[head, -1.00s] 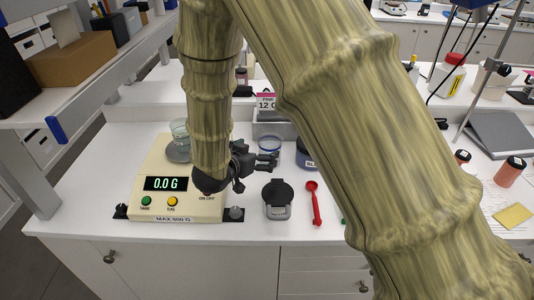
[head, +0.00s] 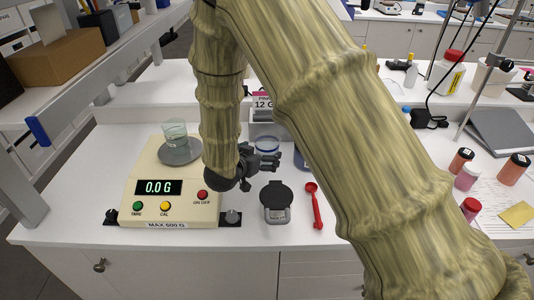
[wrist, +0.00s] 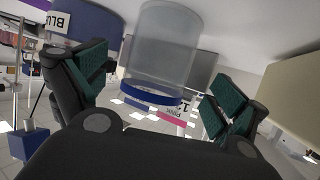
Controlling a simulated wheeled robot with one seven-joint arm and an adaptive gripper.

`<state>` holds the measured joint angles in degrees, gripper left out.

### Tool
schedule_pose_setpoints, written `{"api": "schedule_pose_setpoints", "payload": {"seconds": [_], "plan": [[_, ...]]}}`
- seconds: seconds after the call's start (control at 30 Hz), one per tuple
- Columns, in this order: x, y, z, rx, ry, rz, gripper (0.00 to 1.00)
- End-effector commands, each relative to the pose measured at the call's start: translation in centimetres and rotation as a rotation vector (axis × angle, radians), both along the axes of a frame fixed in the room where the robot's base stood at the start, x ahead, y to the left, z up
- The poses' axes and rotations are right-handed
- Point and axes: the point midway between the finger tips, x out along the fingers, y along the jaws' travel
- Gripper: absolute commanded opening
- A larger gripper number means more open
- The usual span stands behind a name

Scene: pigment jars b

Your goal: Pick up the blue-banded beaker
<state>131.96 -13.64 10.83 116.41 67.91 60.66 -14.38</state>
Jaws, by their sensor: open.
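The blue-banded beaker (head: 266,144) stands on the bench in front of a grey bin in the head view. It is clear with a blue band, and my gripper hides its lower part. My gripper (head: 272,163) is open and empty, on the near side of the beaker. In the wrist view the clear beaker (wrist: 158,50) appears upside down, with its blue band lowest. It lies beyond and between the spread green-padded fingers of my gripper (wrist: 155,95). No contact with the fingers shows.
A dark blue jar (wrist: 85,27) is close beside the beaker; my arm partly hides it in the head view. A balance reading 0.0 G (head: 160,187) carries a glass beaker (head: 175,134) at left. A black-lidded container (head: 276,201) and a red scoop (head: 314,205) lie in front.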

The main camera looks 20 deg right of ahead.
Motion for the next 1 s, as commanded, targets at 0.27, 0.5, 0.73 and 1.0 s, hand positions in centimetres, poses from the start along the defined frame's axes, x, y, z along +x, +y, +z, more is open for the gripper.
{"api": "schedule_pose_setpoints", "payload": {"seconds": [0.27, 0.5, 0.73, 1.0], "plan": [[1.6, -1.8, -1.0, -0.001, 0.002, -0.001, 0.97], [3.0, -3.1, -1.9, 0.001, -0.001, 0.0, 0.97], [3.2, -3.3, -2.1, 0.0, 0.0, 0.0, 0.97], [3.2, -3.3, -2.1, 0.0, 0.0, 0.0, 0.61]]}}
